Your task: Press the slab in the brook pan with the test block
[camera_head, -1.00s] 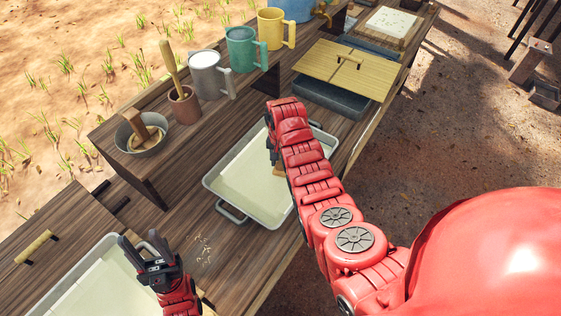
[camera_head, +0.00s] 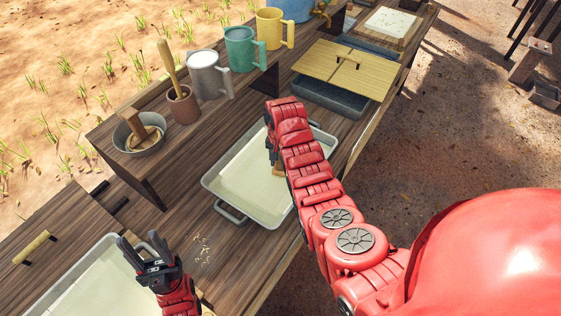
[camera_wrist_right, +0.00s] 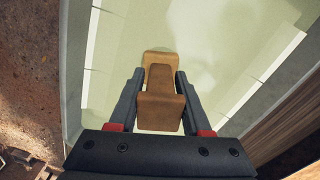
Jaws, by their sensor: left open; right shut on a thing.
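The pan under my right arm (camera_head: 209,185) is a pale, grey-rimmed tray holding a cream slab (camera_head: 250,175); the slab also fills much of the right wrist view (camera_wrist_right: 120,45). My right gripper (camera_wrist_right: 158,82) is shut on the brown wooden test block (camera_wrist_right: 158,110), over the slab. The block shows only as a small piece beside the arm in the head view (camera_head: 279,172). I cannot tell whether it touches the slab. My left gripper (camera_head: 146,246) is open and empty above a second pan (camera_head: 60,268) at the lower left. No label tells which pan is the brook one.
A raised shelf along the back holds a metal bowl (camera_head: 139,134), a brown pot with a stick (camera_head: 183,104), and grey, green and yellow mugs. A covered bin (camera_head: 335,98) stands beyond the middle pan.

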